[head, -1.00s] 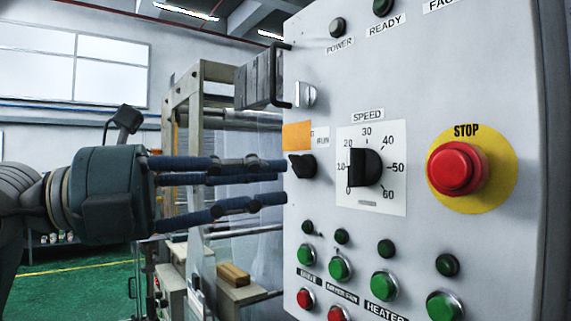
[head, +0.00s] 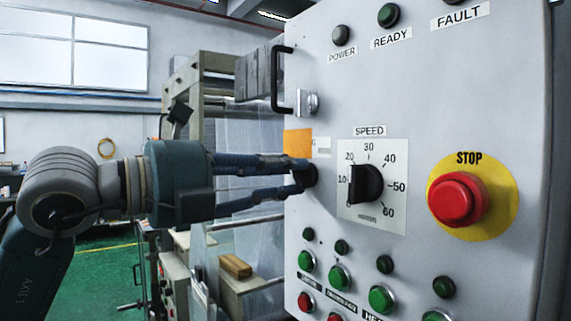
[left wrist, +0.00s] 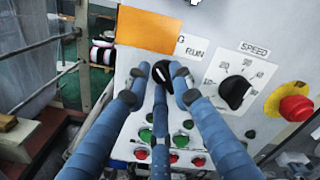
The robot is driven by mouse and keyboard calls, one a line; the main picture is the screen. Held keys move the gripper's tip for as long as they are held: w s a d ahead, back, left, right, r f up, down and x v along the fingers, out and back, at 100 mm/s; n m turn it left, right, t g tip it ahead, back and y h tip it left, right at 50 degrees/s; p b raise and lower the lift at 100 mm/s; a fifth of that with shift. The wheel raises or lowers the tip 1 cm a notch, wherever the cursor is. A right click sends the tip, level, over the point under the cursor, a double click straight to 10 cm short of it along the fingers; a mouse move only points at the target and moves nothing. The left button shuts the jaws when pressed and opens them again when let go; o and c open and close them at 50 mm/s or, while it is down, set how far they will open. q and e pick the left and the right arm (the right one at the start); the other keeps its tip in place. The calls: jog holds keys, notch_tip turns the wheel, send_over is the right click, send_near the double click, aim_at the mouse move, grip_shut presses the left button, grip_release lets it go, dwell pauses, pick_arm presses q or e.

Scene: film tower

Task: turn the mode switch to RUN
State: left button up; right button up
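The mode switch (head: 311,175) is a small black knob at the left edge of the grey control panel (head: 400,100), under an orange tag (head: 297,143). In the left wrist view the black knob (left wrist: 180,74) lies among the fingertips, with the RUN label (left wrist: 196,52) above and to its right. My left gripper (head: 298,177) has its blue fingers at the knob, one above and one below in the head view. Whether they press on it is unclear. My right gripper is not in view.
The black speed dial (head: 366,183) sits just right of the switch, and the red STOP button (head: 457,199) is farther right. Several green buttons (head: 340,277) lie below. A black handle (head: 282,80) and a metal latch (head: 307,102) stick out above.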

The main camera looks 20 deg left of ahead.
pick_arm(q)
jog(key=shift+w+d, duration=0.15)
jog(key=shift+w, duration=0.05)
jog(key=shift+c, duration=0.5)
jog(key=c, duration=0.4)
grip_shut()
